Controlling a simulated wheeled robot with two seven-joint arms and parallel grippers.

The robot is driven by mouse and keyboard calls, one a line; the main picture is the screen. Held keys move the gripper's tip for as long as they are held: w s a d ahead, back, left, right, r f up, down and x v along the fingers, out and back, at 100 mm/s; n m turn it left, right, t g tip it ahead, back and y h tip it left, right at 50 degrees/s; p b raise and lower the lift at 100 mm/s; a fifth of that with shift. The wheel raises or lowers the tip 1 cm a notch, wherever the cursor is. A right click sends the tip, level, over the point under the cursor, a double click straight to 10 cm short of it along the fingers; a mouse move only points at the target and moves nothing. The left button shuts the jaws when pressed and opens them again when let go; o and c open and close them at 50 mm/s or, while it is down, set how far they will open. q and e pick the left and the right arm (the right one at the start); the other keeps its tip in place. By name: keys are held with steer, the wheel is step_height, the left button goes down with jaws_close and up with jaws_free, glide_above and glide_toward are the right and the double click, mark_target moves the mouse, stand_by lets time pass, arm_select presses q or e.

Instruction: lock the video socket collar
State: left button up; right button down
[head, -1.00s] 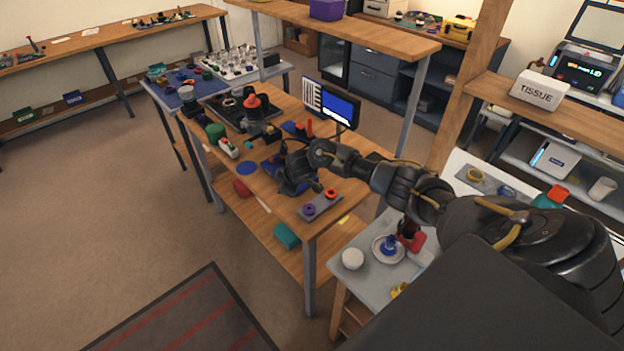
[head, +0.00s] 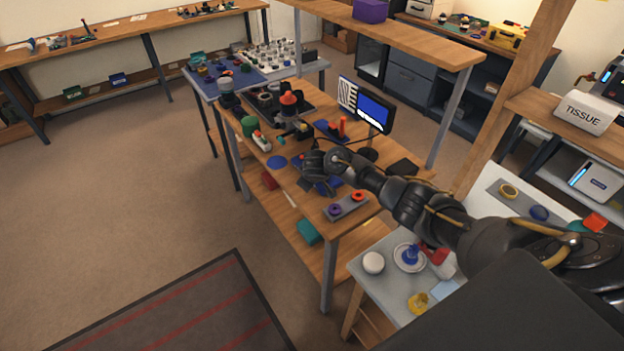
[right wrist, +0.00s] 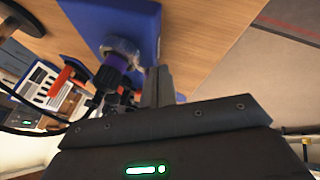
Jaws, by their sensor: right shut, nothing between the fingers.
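A dark plug body and cable continue below the collar. My right gripper (right wrist: 158,80) is shut and empty, with its fingers just right of the collar. I cannot tell whether they touch it. In the head view my right gripper (head: 316,172) is low over the workbench and hides most of the blue block and socket. Whether the collar is turned to its locked position cannot be seen. My left gripper is not in view.
The workbench (head: 294,215) holds a grey strip (head: 346,207) with purple and orange rings at its near end. A monitor (head: 374,112) stands behind my arm. A green cylinder (head: 249,125) and dark tray lie farther off. A side table (head: 380,290) stands at the right.

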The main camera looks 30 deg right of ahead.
steer(key=shift+s+d, duration=0.2)
steer(key=shift+d, duration=0.1)
steer(key=shift+s+a+r+p, duration=0.1)
steer(key=shift+a+r+p, duration=0.1)
steer(key=shift+a+p, duration=0.25)
steer(key=shift+s+a+r+p, duration=0.2)
steer(key=shift+s+a+p, duration=0.1)
steer(key=shift+a+p, duration=0.3)
steer(key=shift+s+a+r+p, duration=0.2)
steer(key=shift+s+a+p, duration=0.15)
steer(key=shift+a, duration=0.3)
steer(key=p+v, duration=0.1)
steer(key=v, duration=0.9)
steer(key=shift+a+f, duration=0.15)
steer(key=shift+a, duration=0.25)
steer(key=shift+w+f, duration=0.1)
